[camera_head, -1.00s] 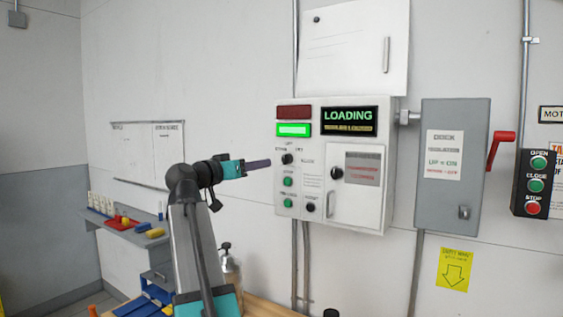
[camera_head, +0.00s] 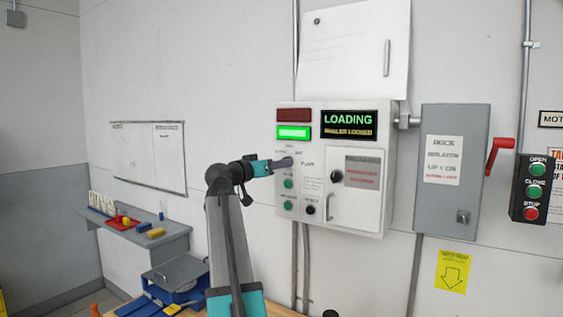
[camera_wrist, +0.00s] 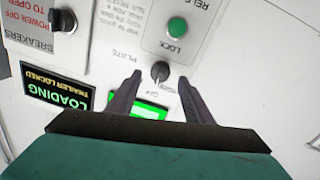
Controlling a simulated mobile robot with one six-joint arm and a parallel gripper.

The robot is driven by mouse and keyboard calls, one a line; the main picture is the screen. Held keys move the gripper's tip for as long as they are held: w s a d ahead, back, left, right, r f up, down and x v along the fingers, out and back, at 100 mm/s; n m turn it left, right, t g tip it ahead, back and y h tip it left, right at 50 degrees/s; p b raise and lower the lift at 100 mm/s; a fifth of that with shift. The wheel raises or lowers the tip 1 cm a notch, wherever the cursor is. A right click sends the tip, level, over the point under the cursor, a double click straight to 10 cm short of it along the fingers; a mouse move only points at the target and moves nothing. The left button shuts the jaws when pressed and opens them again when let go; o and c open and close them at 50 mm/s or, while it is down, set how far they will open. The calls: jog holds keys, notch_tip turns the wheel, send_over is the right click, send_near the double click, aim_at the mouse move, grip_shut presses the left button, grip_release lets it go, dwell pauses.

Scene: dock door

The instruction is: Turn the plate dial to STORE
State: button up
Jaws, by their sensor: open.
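The plate dial (camera_wrist: 160,72) is a small black knob on the white control panel (camera_head: 314,228). In the wrist view the panel appears upside down, with the word PLATE beside the dial. I cannot read for sure which label the dial points at. My gripper (camera_wrist: 159,84) is open, its two dark fingers on either side of the dial and pointing at the panel. I cannot tell whether they touch it. In the head view my gripper (camera_head: 288,162) is at the panel's left part and hides the dial.
A green LOCK button (camera_wrist: 177,27) is close to the dial. The display (camera_head: 348,124) reads LOADING, TRAILER LOCKED, and a green lamp (camera_head: 293,132) is lit. A breaker door (camera_head: 354,205) with a black knob (camera_head: 336,177) and a grey switch box (camera_head: 450,210) are to the right.

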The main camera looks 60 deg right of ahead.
jog(key=shift+s+d, duration=0.1)
jog(key=shift+d, duration=1.25)
jog(key=c, duration=1)
jog(key=shift+c, duration=0.2)
